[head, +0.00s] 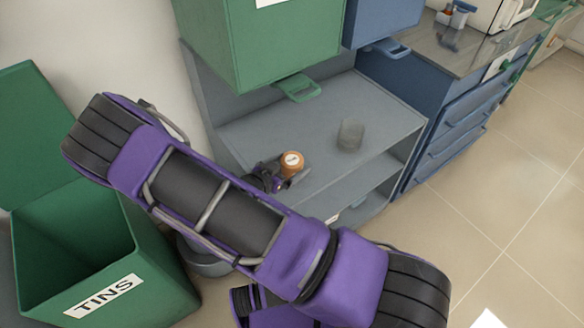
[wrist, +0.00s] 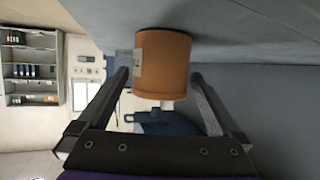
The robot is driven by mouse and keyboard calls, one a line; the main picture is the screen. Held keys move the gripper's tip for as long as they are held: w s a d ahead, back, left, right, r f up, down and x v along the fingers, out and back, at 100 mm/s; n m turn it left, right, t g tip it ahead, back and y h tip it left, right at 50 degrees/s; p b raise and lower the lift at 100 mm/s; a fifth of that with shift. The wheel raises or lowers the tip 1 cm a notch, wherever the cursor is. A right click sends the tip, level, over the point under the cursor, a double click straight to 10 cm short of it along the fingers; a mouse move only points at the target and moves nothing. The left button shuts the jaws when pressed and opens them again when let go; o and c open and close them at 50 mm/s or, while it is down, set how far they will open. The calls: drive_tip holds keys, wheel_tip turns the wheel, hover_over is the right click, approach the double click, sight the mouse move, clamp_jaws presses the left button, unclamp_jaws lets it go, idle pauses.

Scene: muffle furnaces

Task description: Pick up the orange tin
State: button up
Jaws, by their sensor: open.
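The orange tin (head: 291,165) stands on the grey shelf (head: 260,128) of an open cabinet, with a pale label on it. In the wrist view the tin (wrist: 165,68) is between the two fingers of my gripper (wrist: 160,78), closer to the left finger. The shelf surface fills the top of that view. My gripper (head: 277,174) is open, at the tin's near left side in the head view. A gap shows on the right side of the tin; contact on the left cannot be told. My arm hides part of the shelf.
A grey cylinder (head: 350,134) stands on the same shelf, to the right of the tin. A green cabinet (head: 260,40) with a handle (head: 298,88) hangs above. A green bin (head: 160,275) labelled TINS is at the lower left. Blue drawers (head: 450,135) are on the right.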

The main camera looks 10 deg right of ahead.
drive_tip(key=shift+w+d+f, duration=0.2)
drive_tip(key=shift+w+d, duration=0.2)
drive_tip(key=shift+d, duration=0.05)
drive_tip(key=c, duration=1.2)
